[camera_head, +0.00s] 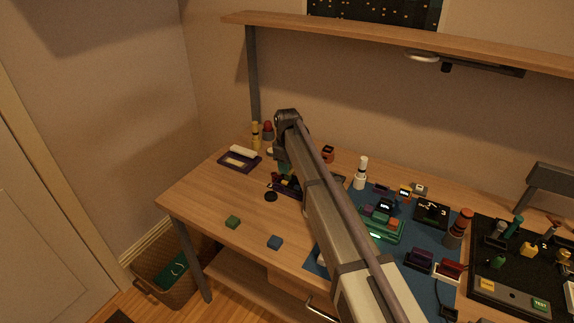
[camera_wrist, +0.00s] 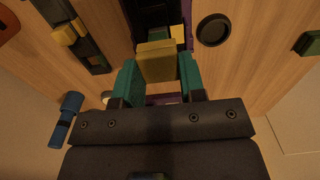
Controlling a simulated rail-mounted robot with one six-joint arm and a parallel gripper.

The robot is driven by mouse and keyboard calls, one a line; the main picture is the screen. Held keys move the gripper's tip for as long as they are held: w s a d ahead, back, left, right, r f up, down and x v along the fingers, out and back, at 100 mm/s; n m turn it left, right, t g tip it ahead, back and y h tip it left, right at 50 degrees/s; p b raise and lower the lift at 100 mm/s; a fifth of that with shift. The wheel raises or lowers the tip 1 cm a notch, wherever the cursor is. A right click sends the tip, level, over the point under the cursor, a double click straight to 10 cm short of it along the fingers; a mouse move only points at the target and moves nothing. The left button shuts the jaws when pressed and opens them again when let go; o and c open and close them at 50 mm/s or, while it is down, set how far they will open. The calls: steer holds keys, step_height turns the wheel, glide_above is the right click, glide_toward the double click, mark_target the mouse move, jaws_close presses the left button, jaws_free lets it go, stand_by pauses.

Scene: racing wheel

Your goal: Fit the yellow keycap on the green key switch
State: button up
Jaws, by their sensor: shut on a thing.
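My gripper (camera_wrist: 157,78) has teal fingers, shut on the yellow keycap (camera_wrist: 157,62) from both sides in the wrist view. The keycap hangs close to a dark, purple-edged holder (camera_wrist: 189,38), with a small pale yellow piece beside it. I cannot tell whether the keycap touches anything there. In the head view my gripper (camera_head: 285,167) is over the dark holder (camera_head: 287,186) on the left part of the desk, and the arm covers part of it.
A black disc (camera_head: 270,197) lies beside the holder. A green block (camera_head: 232,222) and a blue block (camera_head: 274,242) lie near the front edge. A purple tray (camera_head: 239,161) and bottles (camera_head: 255,136) stand behind. The blue mat at right is crowded; the front left desk is mostly clear.

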steer(key=shift+f+b, duration=1.1)
steer(key=shift+f, duration=0.05)
steer(key=o, duration=1)
steer(key=shift+c, duration=0.2)
step_height(320, 180, up, 11)
steer(key=p, duration=1.1)
steer(key=shift+r, duration=0.15)
steer(key=shift+f, duration=0.2)
